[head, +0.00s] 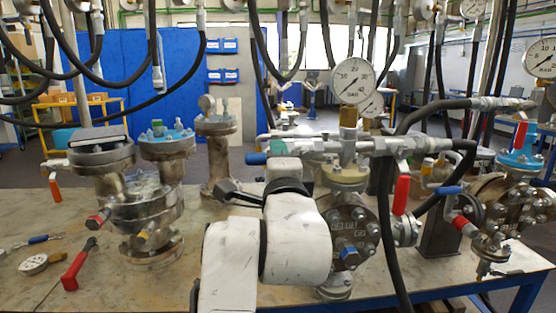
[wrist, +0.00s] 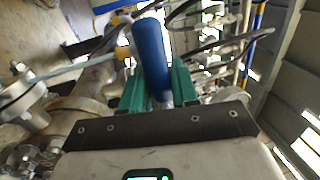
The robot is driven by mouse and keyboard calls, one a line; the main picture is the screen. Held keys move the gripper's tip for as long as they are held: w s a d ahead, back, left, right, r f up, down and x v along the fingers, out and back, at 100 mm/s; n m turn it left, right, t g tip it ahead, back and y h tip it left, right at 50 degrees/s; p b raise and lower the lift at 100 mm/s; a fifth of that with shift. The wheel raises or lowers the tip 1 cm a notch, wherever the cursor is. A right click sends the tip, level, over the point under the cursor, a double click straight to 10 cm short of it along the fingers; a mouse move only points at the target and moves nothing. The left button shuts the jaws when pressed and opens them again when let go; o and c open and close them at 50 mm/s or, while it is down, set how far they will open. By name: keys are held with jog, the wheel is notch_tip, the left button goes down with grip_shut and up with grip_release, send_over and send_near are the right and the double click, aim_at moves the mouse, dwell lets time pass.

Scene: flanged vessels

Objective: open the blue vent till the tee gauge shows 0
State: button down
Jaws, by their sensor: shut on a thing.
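The blue vent (head: 256,158) has a blue handle sticking out to the left of the tee's pipework. In the wrist view the blue vent handle (wrist: 150,52) stands up between the green fingers. My gripper (head: 277,148) is shut on this handle; its fingers (wrist: 160,86) touch both sides near the handle's base. My white arm hides part of the fitting behind it. The tee gauge (head: 352,80) is a white round dial marked BAR on a brass stem above the tee.
Flanged vessels (head: 105,183) stand left on the metal table. A red-handled valve (head: 401,195) is right of the tee, beside black hoses. A loose gauge (head: 34,264) and a red-handled tool (head: 77,267) lie at the front left. Hoses hang above.

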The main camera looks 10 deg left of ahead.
jog(key=c, duration=1)
grip_release()
jog(key=v, duration=1)
jog(key=shift+s+b, duration=0.35)
jog(key=shift+b, duration=0.1)
jog(key=shift+d+f, duration=0.1)
